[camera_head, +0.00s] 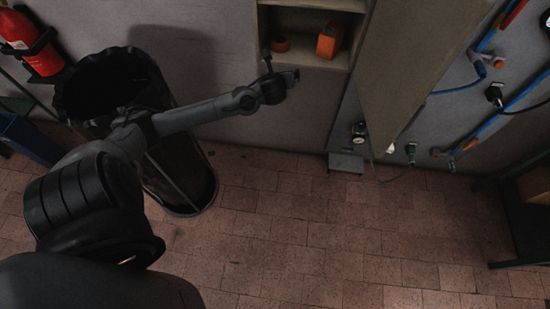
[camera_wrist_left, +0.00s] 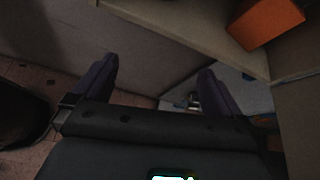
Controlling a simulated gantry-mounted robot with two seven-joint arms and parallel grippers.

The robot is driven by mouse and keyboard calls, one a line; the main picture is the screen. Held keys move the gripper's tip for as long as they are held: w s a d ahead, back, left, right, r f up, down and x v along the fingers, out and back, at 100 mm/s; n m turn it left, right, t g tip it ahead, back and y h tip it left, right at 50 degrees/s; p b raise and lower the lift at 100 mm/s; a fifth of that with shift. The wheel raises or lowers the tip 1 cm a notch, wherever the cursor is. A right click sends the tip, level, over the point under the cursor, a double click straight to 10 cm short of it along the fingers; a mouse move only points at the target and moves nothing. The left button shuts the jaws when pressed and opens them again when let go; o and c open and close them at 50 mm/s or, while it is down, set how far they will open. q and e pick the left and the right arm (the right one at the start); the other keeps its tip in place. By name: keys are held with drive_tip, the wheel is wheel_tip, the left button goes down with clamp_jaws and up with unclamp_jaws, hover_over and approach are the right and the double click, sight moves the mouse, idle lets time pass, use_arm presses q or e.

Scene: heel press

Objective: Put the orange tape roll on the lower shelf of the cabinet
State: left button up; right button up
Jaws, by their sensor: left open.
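The orange tape roll (camera_head: 280,44) sits in the left part of the open cabinet (camera_head: 338,62), on the shelf below another board at the picture's top edge. My left gripper (camera_head: 282,68) is just in front of the shelf's front edge, close to the roll, and nothing shows between its fingers. In the left wrist view its two fingers (camera_wrist_left: 156,80) are spread apart with the wall behind them. The roll does not show in that view. My right gripper is not in view.
An orange box (camera_head: 329,40) stands right of the roll on the same shelf; it also shows in the left wrist view (camera_wrist_left: 265,20). The open cabinet door (camera_head: 415,60) is to the right. A dark bin (camera_head: 185,170) stands below my left arm. The tiled floor's middle is clear.

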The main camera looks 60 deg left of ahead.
use_arm(q)
drive_tip(key=s+d+f+n+g+h, duration=0.15)
drive_tip(key=s+d+f+n, duration=0.35)
drive_tip(key=d, duration=0.5)
drive_tip(key=s+d+f+n+g+h, duration=0.1)
drive_tip(key=s+d+f+n+h, duration=0.35)
drive_tip(key=d, duration=0.65)
drive_tip(key=s+d+r+n+g+h, duration=0.1)
drive_tip(key=s+d+n+g+h, duration=0.1)
drive_tip(key=s+d+n, duration=1)
drive_tip(key=s+d+h, duration=0.1)
drive_tip(key=s+d, duration=0.2)
drive_tip(key=d, duration=0.2)
drive_tip(key=shift+s, duration=0.25)
wheel_tip(320, 180, up, 27)
drive_tip(key=p, duration=2.7)
drive_tip(key=shift+r, duration=0.15)
